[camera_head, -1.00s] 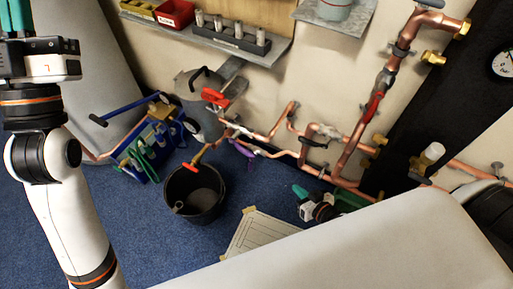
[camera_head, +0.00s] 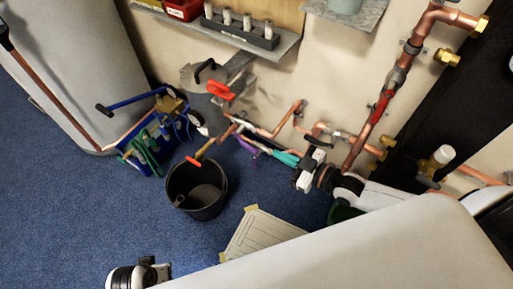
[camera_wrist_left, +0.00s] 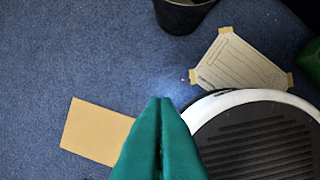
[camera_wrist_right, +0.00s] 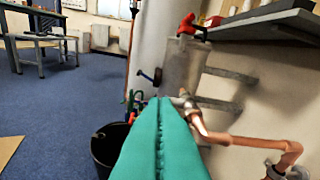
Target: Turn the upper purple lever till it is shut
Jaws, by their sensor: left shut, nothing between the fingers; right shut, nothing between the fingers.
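A small purple lever (camera_head: 246,148) sits on the lower copper pipework, just right of the bucket in the head view. Only this one purple handle is clear to me, and it is too small to tell its angle. My right gripper (camera_head: 274,152) has teal fingers, shut and empty. Its tips point left, close to the right end of the purple lever; I cannot tell whether they touch. In the right wrist view the shut fingers (camera_wrist_right: 165,102) hide the lever. My left gripper (camera_wrist_left: 160,102) is shut and empty, pointing over the blue floor.
A black bucket (camera_head: 209,211) stands below. A red handle (camera_head: 381,105) is on the vertical pipe. A shelf (camera_head: 281,48) overhangs the pipes. A taped panel (camera_head: 260,236) lies on the floor.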

